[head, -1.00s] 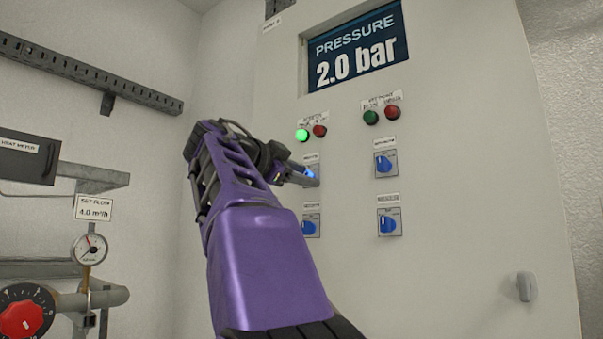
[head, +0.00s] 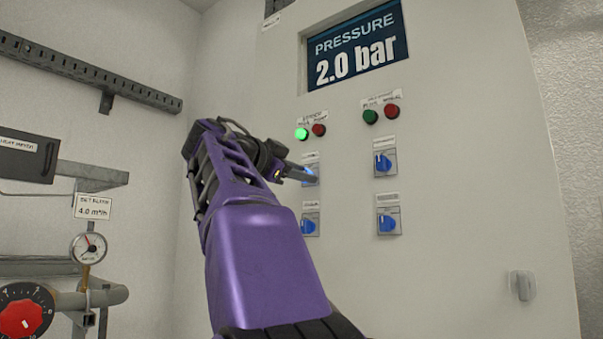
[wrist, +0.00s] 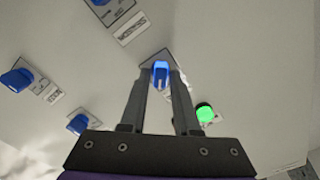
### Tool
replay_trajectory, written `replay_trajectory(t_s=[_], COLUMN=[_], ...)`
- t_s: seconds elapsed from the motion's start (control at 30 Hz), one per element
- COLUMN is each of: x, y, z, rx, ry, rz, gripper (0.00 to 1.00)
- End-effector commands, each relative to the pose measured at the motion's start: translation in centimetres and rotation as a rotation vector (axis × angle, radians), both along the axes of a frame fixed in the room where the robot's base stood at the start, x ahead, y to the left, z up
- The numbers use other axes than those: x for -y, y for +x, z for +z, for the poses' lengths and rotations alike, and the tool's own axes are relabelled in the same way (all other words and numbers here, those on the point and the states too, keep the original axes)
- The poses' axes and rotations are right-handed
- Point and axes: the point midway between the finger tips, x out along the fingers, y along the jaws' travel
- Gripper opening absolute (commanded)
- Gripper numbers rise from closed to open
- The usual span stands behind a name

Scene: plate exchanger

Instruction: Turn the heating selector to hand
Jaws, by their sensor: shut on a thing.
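My gripper (head: 308,178) reaches the white control panel (head: 460,215) from the left. It is at the upper left of several blue selector knobs, below the lit green lamp. In the wrist view, my gripper (wrist: 161,82) has its two fingers on either side of this blue knob (wrist: 160,70), shut on it. In the head view the fingers partly cover the knob (head: 309,170). The small labels are too blurred to read, so I cannot tell by name which selector is the heating one, nor the position of the held knob's pointer.
Other blue knobs sit at upper right (head: 383,162), lower right (head: 387,223) and lower left (head: 308,226). Above are a lit green lamp (head: 302,134), a red lamp (head: 319,130) and the pressure display (head: 357,47). Pipes and a gauge (head: 88,248) stand at left.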

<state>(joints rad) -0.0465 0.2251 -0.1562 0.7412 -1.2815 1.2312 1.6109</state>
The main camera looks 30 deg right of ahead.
Motion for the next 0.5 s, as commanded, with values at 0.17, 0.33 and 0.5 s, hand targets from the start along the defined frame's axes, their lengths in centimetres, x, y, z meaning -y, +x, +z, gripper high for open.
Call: replay_trajectory(t_s=[0.17, 0.33, 0.5], x=[-0.05, -0.09, -0.13], y=[0.08, 0.16, 0.21], z=[0.01, 0.05, 0.08], rx=[-0.124, -0.273, -0.426], ry=[-0.041, -0.093, -0.146], rz=[0.0, 0.002, 0.002], gripper=[0.0, 0.0, 0.0])
